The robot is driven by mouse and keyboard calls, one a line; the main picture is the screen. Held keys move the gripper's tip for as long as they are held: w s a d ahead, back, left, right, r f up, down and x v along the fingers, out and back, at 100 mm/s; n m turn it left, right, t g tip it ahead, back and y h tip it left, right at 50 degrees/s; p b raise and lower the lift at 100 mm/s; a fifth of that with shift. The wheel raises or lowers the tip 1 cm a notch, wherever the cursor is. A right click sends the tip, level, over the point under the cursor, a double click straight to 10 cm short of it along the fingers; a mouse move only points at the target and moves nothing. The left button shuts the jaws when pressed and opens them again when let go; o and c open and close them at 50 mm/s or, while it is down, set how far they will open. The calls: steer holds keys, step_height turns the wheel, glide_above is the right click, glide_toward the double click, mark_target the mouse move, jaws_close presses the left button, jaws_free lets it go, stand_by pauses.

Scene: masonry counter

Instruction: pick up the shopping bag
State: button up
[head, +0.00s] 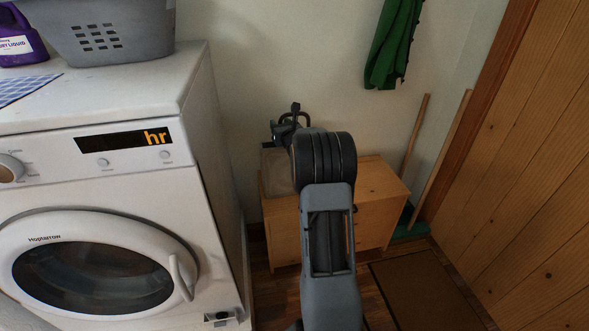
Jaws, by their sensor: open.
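A pale grey-beige upright item (277,172), which looks like the shopping bag, stands on the left part of a low wooden cabinet (382,185). My arm hides its right side. My gripper (284,128) is at the far end of my arm, just above the top of this pale item. The gripper is open. A dark loop shows beside the jaws, but I cannot tell whether it is a bag handle or part of the gripper. I cannot tell whether the jaws touch the bag.
A white washing machine (150,190) stands close on the left, with a grey basket (105,35) and a purple bottle (18,40) on top. A green cloth (393,45) hangs on the wall. Wooden poles (415,135) lean at right, by a plank wall. A brown mat (425,290) lies on the floor.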

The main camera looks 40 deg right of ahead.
jaws_close()
steer(key=shift+r, duration=0.15)
stand_by(1.2)
